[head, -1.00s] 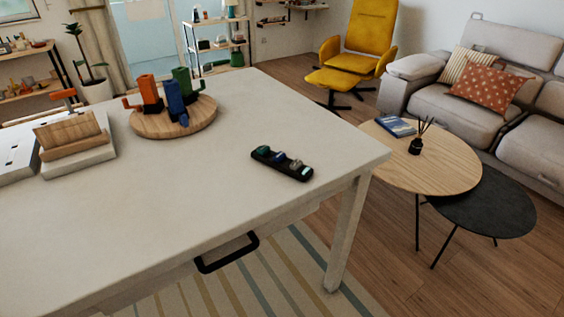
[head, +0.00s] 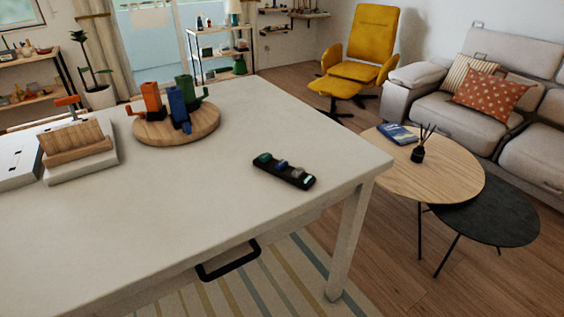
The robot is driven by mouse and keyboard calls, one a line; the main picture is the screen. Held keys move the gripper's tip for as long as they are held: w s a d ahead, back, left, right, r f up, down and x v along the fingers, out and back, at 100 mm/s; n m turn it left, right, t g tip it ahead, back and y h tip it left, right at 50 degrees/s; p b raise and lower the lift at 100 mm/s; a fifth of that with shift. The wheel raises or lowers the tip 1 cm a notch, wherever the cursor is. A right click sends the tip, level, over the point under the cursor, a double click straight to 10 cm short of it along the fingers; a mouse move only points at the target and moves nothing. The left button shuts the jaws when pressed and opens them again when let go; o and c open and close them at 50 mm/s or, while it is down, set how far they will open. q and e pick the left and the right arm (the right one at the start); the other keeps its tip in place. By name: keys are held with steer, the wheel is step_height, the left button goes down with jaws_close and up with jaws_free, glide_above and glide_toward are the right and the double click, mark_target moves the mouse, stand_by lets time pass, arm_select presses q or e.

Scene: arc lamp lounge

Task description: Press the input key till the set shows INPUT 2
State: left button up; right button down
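A black remote-like strip (head: 284,171) with several coloured raised keys lies on the white table (head: 210,195), near its right end. The keys look dark green, blue, grey and pale; they are too small to read any label. No screen showing an input number is in view. Neither of my grippers shows in the head view.
A round wooden board (head: 177,127) holds orange, blue and green pieces at the table's far side. A wooden block on a white base (head: 78,150) stands at the left. Round side tables (head: 450,180), a sofa (head: 455,110) and a yellow chair (head: 362,60) are beyond. The table's front middle is clear.

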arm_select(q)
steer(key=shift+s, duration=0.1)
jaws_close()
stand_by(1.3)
